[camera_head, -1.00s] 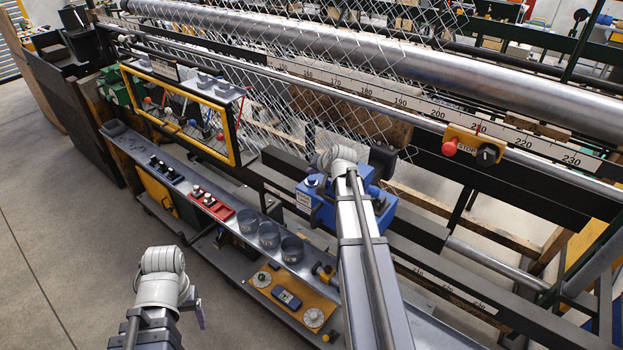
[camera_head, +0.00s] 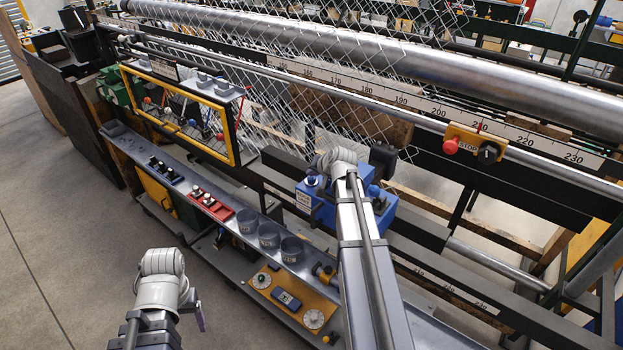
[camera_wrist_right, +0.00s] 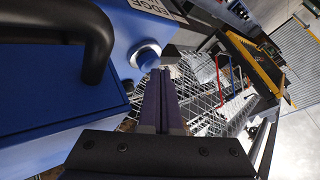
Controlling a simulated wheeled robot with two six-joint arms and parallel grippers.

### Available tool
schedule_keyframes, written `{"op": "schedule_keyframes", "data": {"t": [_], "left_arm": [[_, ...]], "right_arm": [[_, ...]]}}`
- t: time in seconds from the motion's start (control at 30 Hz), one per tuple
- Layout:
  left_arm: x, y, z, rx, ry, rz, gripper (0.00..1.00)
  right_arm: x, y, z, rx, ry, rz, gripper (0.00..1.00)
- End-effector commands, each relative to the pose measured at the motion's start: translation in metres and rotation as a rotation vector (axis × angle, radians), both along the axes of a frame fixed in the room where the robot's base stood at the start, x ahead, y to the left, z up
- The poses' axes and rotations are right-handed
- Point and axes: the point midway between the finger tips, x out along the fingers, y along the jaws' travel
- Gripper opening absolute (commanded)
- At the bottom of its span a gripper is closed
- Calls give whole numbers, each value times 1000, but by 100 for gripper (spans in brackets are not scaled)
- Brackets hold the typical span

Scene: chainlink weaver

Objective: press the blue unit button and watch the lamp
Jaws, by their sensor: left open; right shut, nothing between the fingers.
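The blue unit (camera_head: 325,212) sits on the machine's rail in the head view, partly hidden by my right arm. In the right wrist view the blue unit (camera_wrist_right: 60,105) fills the left side, with a black handle. Its blue button (camera_wrist_right: 148,58) has a pale ring. My right gripper (camera_wrist_right: 163,74) is shut and empty, its dark purple fingertips right at the button's edge; I cannot tell whether they touch. My left gripper (camera_head: 200,317) is open, low at the left, mostly hidden by its wrist. No lamp on the blue unit can be made out clearly.
Cups (camera_head: 269,236) and a red switch box (camera_head: 210,203) stand on the grey shelf. A red stop button (camera_head: 450,146) is on the rail. Floor at left is clear.

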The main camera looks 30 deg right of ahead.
Motion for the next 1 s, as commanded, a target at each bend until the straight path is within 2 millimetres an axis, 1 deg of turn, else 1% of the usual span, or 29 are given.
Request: {"op": "schedule_keyframes", "data": {"t": [1.0], "left_arm": [[0,0,-15,0,0,0,75]], "right_arm": [[-5,3,-17,4,7,0,0]]}}
